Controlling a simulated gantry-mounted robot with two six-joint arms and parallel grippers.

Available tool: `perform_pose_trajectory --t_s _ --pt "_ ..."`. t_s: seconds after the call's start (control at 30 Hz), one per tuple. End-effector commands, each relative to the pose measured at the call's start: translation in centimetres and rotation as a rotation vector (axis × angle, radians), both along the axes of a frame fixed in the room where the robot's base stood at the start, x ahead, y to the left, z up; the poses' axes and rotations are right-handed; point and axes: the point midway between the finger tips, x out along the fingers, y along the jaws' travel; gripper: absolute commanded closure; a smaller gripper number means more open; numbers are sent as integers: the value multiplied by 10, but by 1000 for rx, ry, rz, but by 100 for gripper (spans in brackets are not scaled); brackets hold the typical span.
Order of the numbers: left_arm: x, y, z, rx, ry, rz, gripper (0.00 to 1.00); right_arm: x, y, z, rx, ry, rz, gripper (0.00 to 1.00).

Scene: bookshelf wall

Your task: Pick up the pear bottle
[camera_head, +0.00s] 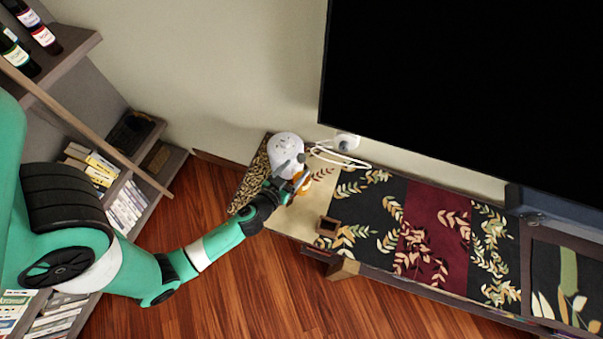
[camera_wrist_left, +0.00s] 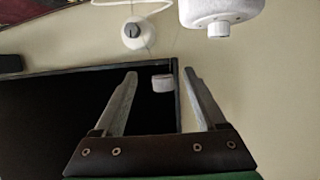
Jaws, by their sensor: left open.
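My left gripper (camera_head: 299,169) is open over the left end of the low cabinet. An orange rounded thing (camera_head: 302,184), which may be the pear bottle, shows right beside its fingers, partly covered by them. In the left wrist view, my left gripper (camera_wrist_left: 160,73) has its two fingers apart. A small pale cylinder (camera_wrist_left: 162,83) shows between the fingertips, against the black screen; I cannot tell whether it is part of the bottle or whether anything touches it. My right gripper is not in view.
A white rounded appliance (camera_head: 285,150) stands close behind the gripper. A small white device with a cable (camera_head: 347,141) lies near the wall. A large black screen (camera_head: 470,80) overhangs the cabinet. The patterned runner (camera_head: 436,231) is mostly clear.

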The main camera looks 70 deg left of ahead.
Motion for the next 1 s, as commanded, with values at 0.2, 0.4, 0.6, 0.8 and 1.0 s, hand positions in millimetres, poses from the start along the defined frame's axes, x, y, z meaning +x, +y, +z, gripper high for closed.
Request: perform_pose_trajectory --t_s 0.2,0.4,0.6,0.8,1.0 --pt "19 19 -6 0 0 3 26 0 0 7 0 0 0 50" --pt "37 32 -16 0 0 1 26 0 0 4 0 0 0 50" --pt "37 32 -16 0 0 0 26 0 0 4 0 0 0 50" --pt "37 32 -16 0 0 0 62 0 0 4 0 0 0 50" --pt "37 32 -16 -1 -1 0 98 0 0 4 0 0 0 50"
